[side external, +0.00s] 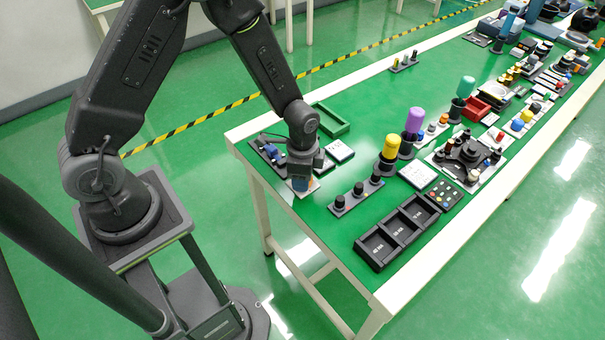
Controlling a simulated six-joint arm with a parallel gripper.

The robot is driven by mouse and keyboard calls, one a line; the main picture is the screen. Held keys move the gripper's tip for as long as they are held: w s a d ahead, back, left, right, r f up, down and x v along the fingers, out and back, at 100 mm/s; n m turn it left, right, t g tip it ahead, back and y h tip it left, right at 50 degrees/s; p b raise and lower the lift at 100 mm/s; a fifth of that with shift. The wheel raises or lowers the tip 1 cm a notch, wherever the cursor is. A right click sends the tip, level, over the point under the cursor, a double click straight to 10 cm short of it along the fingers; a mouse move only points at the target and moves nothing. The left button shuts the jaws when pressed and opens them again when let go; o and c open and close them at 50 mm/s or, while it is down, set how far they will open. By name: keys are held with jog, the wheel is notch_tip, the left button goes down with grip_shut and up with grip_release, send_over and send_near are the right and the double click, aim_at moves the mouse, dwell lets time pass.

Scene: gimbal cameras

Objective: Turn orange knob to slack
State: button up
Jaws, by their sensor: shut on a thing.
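My gripper (302,176) points down at the near left corner of the green bench top. It is shut on the orange knob (300,184), of which only a small orange patch shows below and between the fingers. The knob sits on a small pale plate (314,187) whose edge shows around the gripper. Most of the knob and any marking for slack are hidden by the gripper, so I cannot tell which way the knob points.
A dark fixture with blue parts (270,152) stands close left of my gripper. A strip of black knobs (357,193) and a black compartment tray (398,233) lie to the right.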

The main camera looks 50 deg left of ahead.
jog(key=n, duration=0.5)
jog(key=shift+n, duration=0.3)
jog(key=n, duration=0.5)
jog(key=shift+d, duration=0.1)
jog(key=n, duration=0.5)
jog(key=shift+w+n, duration=0.1)
jog(key=shift+n, duration=2.5)
jog(key=o, duration=0.9)
jog(key=shift+o, duration=0.2)
jog(key=shift+r, duration=0.1)
notch_tip(320, 180, up, 14)
